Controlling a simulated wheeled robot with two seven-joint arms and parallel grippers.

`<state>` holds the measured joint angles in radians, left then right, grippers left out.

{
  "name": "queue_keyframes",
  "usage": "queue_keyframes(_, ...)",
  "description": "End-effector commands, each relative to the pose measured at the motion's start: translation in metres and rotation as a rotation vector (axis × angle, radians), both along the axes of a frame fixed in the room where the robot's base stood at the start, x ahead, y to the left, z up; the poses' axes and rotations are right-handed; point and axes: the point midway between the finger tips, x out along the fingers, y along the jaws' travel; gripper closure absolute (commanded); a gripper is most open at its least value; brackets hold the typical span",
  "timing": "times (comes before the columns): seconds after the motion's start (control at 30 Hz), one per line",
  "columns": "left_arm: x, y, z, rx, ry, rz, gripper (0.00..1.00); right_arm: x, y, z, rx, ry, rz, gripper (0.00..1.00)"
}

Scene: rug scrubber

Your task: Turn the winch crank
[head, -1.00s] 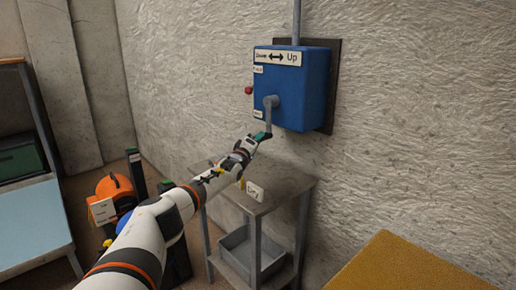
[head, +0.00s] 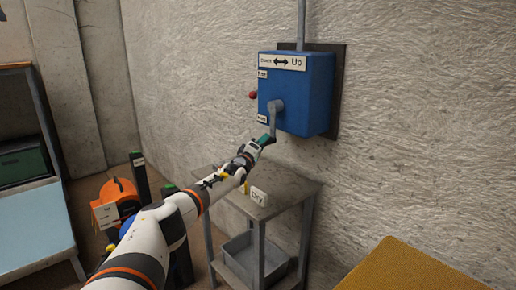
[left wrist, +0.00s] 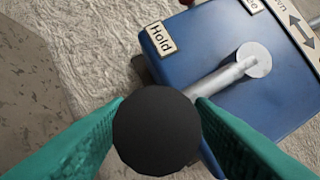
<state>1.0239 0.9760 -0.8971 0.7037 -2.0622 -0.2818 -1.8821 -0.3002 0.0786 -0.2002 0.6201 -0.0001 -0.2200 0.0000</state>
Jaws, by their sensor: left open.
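The blue winch box (head: 296,92) is fixed to the wall, with a "Down/Up" arrow label on its front. Its grey crank (head: 273,120) hangs down from the hub. In the left wrist view, the crank arm (left wrist: 218,80) runs from the hub toward a round black knob (left wrist: 157,132). My left gripper (head: 266,139) is at the crank's lower end. Its green fingers are open, one on each side of the knob; I cannot tell whether either touches it. My right gripper is not in view.
A grey metal stand (head: 291,195) with a "Dry" sign (head: 258,196) is below the box, with a grey tray (head: 250,255) on its lower shelf. An orange item (head: 118,197) stands left of my arm. A yellow-brown surface (head: 400,270) is at lower right.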

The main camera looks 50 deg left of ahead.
Motion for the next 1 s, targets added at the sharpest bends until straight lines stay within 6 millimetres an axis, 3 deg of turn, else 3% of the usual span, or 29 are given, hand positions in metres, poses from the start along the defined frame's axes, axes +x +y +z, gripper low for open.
queue_keyframes(0.27,-0.016,-0.006,-0.007,-0.006,0.006,-0.003,0.51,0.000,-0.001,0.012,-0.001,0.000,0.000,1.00)
queue_keyframes(1.0,-0.098,-0.031,-0.018,0.003,0.001,0.000,0.51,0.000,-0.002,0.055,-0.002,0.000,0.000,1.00)
